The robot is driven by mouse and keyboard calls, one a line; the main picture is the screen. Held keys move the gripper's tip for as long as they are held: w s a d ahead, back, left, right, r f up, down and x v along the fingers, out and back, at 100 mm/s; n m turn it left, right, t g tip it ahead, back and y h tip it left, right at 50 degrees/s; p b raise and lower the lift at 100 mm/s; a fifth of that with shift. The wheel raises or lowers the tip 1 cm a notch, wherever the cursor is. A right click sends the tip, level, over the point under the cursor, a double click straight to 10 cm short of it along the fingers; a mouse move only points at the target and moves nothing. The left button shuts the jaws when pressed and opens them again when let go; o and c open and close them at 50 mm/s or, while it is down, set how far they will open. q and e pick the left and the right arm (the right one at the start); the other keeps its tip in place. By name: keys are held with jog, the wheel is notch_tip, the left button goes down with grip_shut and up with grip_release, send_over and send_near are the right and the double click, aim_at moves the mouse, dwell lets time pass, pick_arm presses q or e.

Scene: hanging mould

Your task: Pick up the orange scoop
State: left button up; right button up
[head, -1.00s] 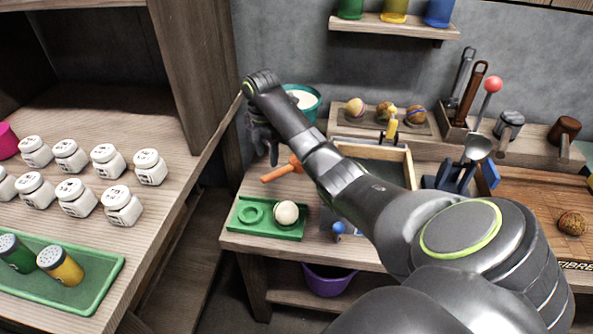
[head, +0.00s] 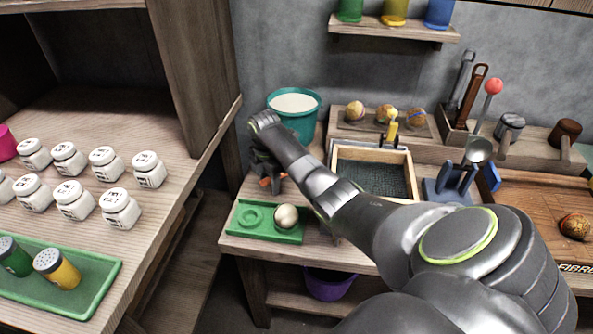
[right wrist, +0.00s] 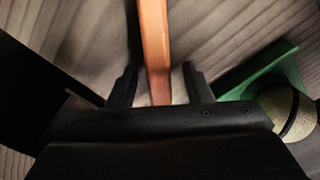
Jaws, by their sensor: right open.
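The orange scoop (head: 265,182) lies on the wooden bench, mostly hidden behind my right gripper in the head view. In the right wrist view its orange handle (right wrist: 154,42) runs lengthwise between the two black fingers. My right gripper (right wrist: 160,84) is open, with a finger on each side of the handle and a visible gap to both. In the head view the right gripper (head: 262,166) points down over the scoop. My left gripper is out of view.
A green tray (head: 238,222) with a pale ball (head: 286,216) sits close in front of the gripper. A teal bucket (head: 297,122) with white contents stands behind it. A wood-framed box (head: 411,178) is to the right. White jars (head: 150,168) stand on the left shelf.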

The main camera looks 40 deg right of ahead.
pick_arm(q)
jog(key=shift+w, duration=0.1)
pick_arm(e)
jog(key=shift+c, duration=0.2)
jog(key=c, duration=0.9)
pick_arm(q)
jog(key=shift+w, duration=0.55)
